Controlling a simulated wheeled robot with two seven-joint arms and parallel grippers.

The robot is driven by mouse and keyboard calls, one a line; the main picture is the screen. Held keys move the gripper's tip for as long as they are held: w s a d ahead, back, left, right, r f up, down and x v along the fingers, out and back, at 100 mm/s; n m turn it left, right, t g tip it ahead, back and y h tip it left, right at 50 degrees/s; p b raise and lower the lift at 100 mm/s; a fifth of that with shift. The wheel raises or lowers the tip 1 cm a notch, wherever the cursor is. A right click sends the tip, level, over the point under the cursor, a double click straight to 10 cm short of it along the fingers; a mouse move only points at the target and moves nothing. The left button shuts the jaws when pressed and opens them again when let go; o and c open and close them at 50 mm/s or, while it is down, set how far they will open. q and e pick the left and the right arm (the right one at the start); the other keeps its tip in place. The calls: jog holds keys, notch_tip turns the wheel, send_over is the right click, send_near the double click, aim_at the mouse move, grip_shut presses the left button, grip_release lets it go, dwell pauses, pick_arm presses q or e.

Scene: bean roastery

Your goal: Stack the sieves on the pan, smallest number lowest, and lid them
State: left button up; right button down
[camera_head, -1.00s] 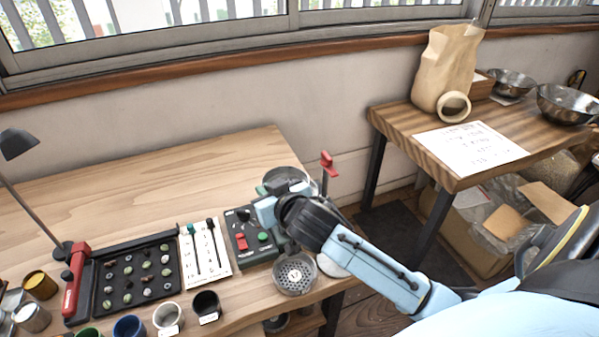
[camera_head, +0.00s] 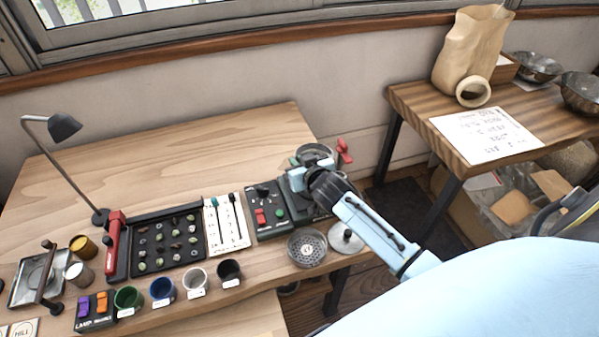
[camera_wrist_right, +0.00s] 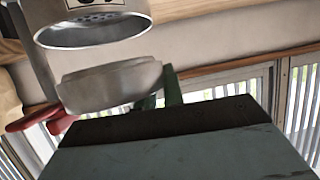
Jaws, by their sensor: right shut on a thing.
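A metal sieve with a perforated bottom (camera_head: 307,249) lies on the front of the bench. The round lid with a knob (camera_head: 346,238) is to its right. My right gripper (camera_head: 306,172) is at the back right of the bench, behind the control box, shut on a shallow round metal piece, apparently a sieve. This piece shows in the right wrist view (camera_wrist_right: 110,86). That view looks upside down and also shows a labelled round metal vessel with a perforated floor (camera_wrist_right: 95,28) close by. The pan cannot be told apart. My left gripper is not in view.
The control box (camera_head: 268,210) has red and green buttons. A red handle (camera_head: 344,151) stands near my right gripper. The slider panel (camera_head: 227,224), bean tray (camera_head: 166,243) and several cups (camera_head: 162,291) fill the front left. The bench's back left is bare.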

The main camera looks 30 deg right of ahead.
jog(key=shift+f+b, duration=0.35)
jog(key=shift+f, duration=1.4)
jog(key=c, duration=1.5)
grip_release()
jog(key=shift+f, duration=0.1)
jog(key=shift+s, duration=0.1)
jog(key=p+v, duration=0.1)
jog(key=v, duration=1.1)
jog(key=shift+p, duration=0.3)
jog(key=shift+a, duration=0.1)
